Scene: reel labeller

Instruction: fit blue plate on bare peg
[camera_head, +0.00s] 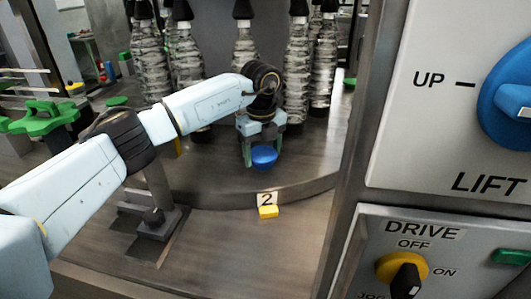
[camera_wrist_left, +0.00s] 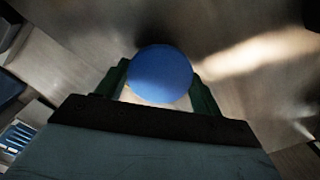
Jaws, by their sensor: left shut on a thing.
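A round blue plate (camera_head: 264,157) is held between the fingers of my left gripper (camera_head: 262,150), above the round metal table. In the left wrist view the blue plate (camera_wrist_left: 160,74) sits between the two green fingers of the left gripper (camera_wrist_left: 160,88), one at each side. A yellow block with a white tag marked 2 (camera_head: 268,211) stands at the table's front edge, below and in front of the gripper. I cannot make out a bare peg in either view. My right gripper is not in view.
Several clear bottles with black caps (camera_head: 297,70) stand behind the gripper. A control panel (camera_head: 450,100) with LIFT and DRIVE knobs fills the right side. A green star-shaped part (camera_head: 42,117) is at left. A metal bracket (camera_head: 160,215) stands at the lower left.

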